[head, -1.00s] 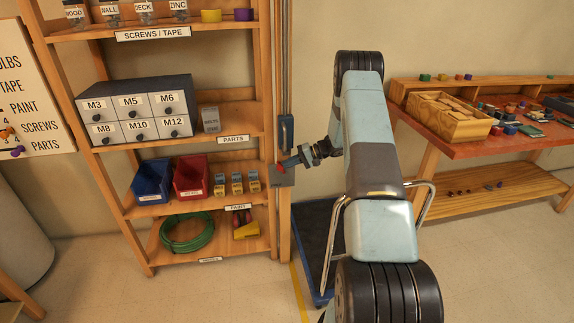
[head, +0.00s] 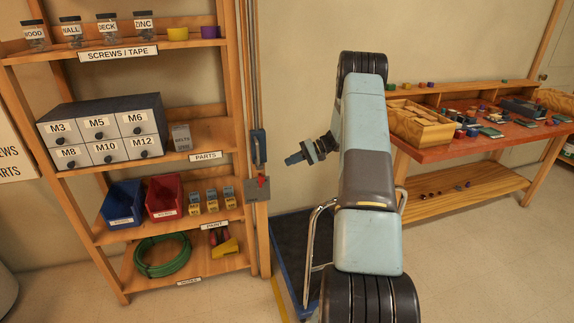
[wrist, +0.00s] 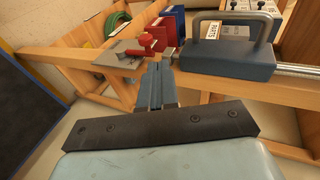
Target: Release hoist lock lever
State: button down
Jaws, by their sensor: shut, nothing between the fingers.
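The lock lever has a red grip (head: 263,182) and sits on a grey plate (head: 252,194) at the wooden post right of the shelf. In the wrist view the red grip (wrist: 147,42) shows just beyond the fingertips, above the plate (wrist: 115,58). My gripper (head: 290,160) is shut and empty, to the right of the lever and a little above it in the head view. A gap shows between them there. In the wrist view the shut fingers (wrist: 158,80) point toward the lever; depth is hard to judge.
A blue block with a grey handle (head: 258,147) is on the rail just above the lever; it looms close in the wrist view (wrist: 225,60). The shelf (head: 205,262) with bins stands left. A dark blue platform (head: 290,252) lies below. A red-topped workbench (head: 450,146) stands right.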

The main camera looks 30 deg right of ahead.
jog(key=shift+r, duration=0.1)
jog(key=s+a+r+n+g+h, duration=0.1)
jog(key=s+a+r+h, duration=0.1)
jog(key=s+a+r, duration=0.45)
jog(key=s+a+r+g+h, duration=0.1)
jog(key=s+a+r+h, duration=0.2)
jog(key=r, duration=0.7)
jog(key=s+a+r+n+g+h, duration=0.1)
jog(key=s+a+r, duration=0.4)
jog(key=a+r, duration=0.25)
jog(key=s+a+r+t+h, duration=0.1)
jog(key=s+r+h, duration=0.1)
jog(key=s, duration=0.8)
jog(key=s+a+r+t+h, duration=0.2)
jog(key=s+r, duration=0.2)
jog(key=s, duration=0.6)
jog(key=s+a+r+t+h, duration=0.1)
jog(key=s+a+r+h, duration=0.1)
jog(key=s, duration=0.8)
jog(key=shift+s+r+n+t+h, duration=0.3)
jog(key=shift+s+r+n, duration=0.05)
jog(key=shift+r+n, duration=0.1)
jog(key=shift+s+a, duration=0.1)
jog(key=shift+s, duration=0.05)
